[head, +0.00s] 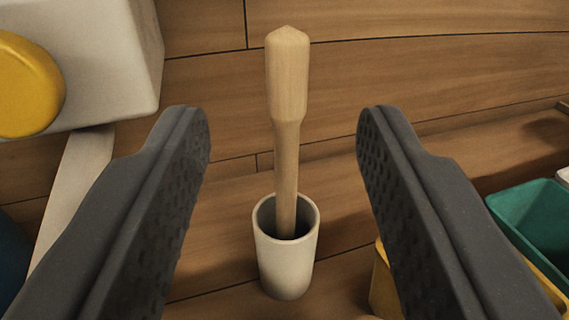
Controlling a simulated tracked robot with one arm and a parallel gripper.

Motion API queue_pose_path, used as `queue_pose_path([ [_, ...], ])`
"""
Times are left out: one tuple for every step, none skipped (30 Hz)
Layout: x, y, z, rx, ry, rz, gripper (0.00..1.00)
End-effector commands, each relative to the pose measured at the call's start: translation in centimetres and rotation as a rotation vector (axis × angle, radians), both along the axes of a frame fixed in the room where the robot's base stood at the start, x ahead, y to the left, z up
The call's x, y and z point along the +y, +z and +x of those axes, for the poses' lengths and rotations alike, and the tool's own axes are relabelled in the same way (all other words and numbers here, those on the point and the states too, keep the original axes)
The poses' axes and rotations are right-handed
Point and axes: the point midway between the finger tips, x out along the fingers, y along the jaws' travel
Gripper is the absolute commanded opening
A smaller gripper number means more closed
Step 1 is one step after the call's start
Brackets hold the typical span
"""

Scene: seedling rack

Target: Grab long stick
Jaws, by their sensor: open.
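The long stick (287,85) is pale wood with a thicker handle at the top and a pointed tip. It stands nearly upright in a white cup (287,269), and its lower end is hidden inside. My gripper (283,135) is open, with one dark, textured finger on each side of the stick. Clear gaps show between the stick and both fingers. The fingers touch neither the stick nor the cup in this view.
A white block-shaped object with a yellow round part (28,85) is at the upper left. A green bin (545,222) and a yellow container (384,285) are at the right. A pale strip (75,185) runs beside the left finger. Wooden planks lie around the cup.

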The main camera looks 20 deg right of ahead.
Motion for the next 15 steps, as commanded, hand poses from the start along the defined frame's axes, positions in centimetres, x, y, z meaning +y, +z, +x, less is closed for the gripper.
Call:
queue_pose_path([
  [-0.1, 0.3, 0.2, 0.003, -0.002, 0.000, 0.43],
  [-0.2, 0.3, 0.4, 0.004, -0.002, 0.000, 0.43],
  [-0.3, 0.2, 0.5, 0.005, -0.001, 0.000, 0.43],
  [-0.3, 0.2, 0.7, 0.005, -0.001, 0.000, 0.43],
  [-0.4, 0.1, 0.8, 0.007, -0.002, -0.001, 0.43],
  [-0.5, 0.1, 0.9, 0.006, -0.002, 0.000, 0.43],
  [-0.5, 0.2, 1.1, 0.006, -0.002, 0.000, 0.43],
  [-0.6, 0.2, 1.2, 0.005, -0.002, 0.001, 0.43],
  [-0.8, 0.1, 1.5, 0.003, -0.004, 0.001, 0.43],
  [-0.9, 0.0, 2.0, 0.001, -0.005, 0.001, 0.43],
  [-1.1, 0.0, 2.4, -0.001, -0.005, 0.001, 0.43],
  [-1.2, 0.0, 2.9, -0.003, -0.005, 0.001, 0.43],
  [-1.3, 0.0, 3.1, -0.004, -0.005, 0.001, 0.43],
  [-1.3, 0.0, 3.4, -0.004, -0.005, 0.001, 0.43],
  [-1.4, 0.0, 3.6, -0.003, -0.004, 0.000, 0.43],
])
